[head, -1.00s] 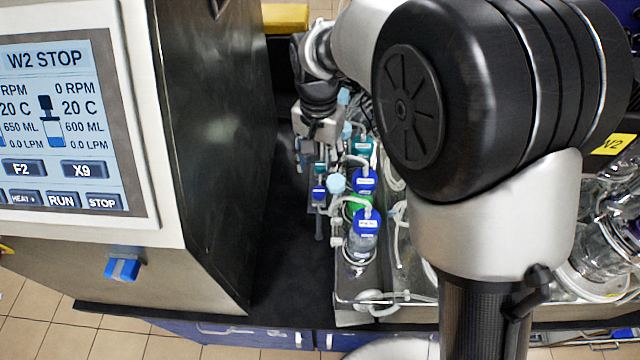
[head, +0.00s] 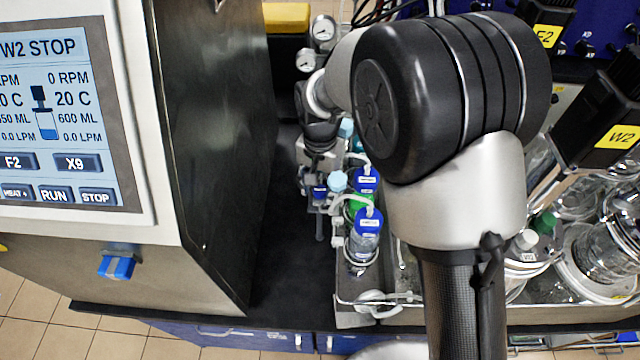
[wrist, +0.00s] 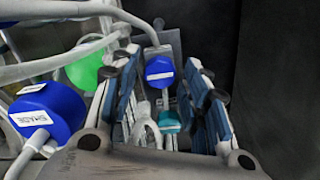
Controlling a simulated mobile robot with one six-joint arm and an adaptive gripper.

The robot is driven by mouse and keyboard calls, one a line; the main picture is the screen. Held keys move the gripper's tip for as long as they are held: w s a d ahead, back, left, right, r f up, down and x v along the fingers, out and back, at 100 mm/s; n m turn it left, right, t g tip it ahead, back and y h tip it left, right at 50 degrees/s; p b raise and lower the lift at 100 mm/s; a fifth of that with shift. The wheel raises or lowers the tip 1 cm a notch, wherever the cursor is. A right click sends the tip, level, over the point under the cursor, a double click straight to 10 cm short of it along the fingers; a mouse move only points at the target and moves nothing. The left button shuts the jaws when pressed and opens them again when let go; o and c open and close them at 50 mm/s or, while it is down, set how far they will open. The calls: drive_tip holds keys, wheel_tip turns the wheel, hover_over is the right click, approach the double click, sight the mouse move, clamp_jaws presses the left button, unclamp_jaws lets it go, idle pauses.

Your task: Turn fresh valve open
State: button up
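In the wrist view my gripper (wrist: 165,80) is open, with one finger on each side of a round blue knob or cap (wrist: 160,70) with a small white label I cannot read. I see gaps between it and both fingers. A teal piece (wrist: 170,122) sits nearer, also between the fingers. In the head view my gripper (head: 320,160) points down over the row of small fittings left of the bottles. A small blue valve part (head: 319,192) shows just below it. I cannot read which valve is the fresh one.
Bottles with blue caps (head: 368,215) and tubing stand close to the right of my gripper. A tall dark cabinet (head: 205,150) with a touch screen (head: 50,115) is to the left. A strip of black bench top (head: 285,265) between them is clear. Glass vessels stand at the right.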

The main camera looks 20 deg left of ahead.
drive_tip(key=c, duration=0.9)
drive_tip(key=shift+n, duration=0.4)
drive_tip(key=n+p, duration=0.1)
drive_tip(key=n, duration=0.2)
drive_tip(key=shift+n, duration=0.4)
drive_tip(key=n, duration=0.4)
drive_tip(key=shift+n+p, duration=0.3)
drive_tip(key=shift+p, duration=0.05)
drive_tip(key=n, duration=0.8)
drive_tip(key=shift+n+p, duration=0.3)
drive_tip(key=shift+p, duration=0.1)
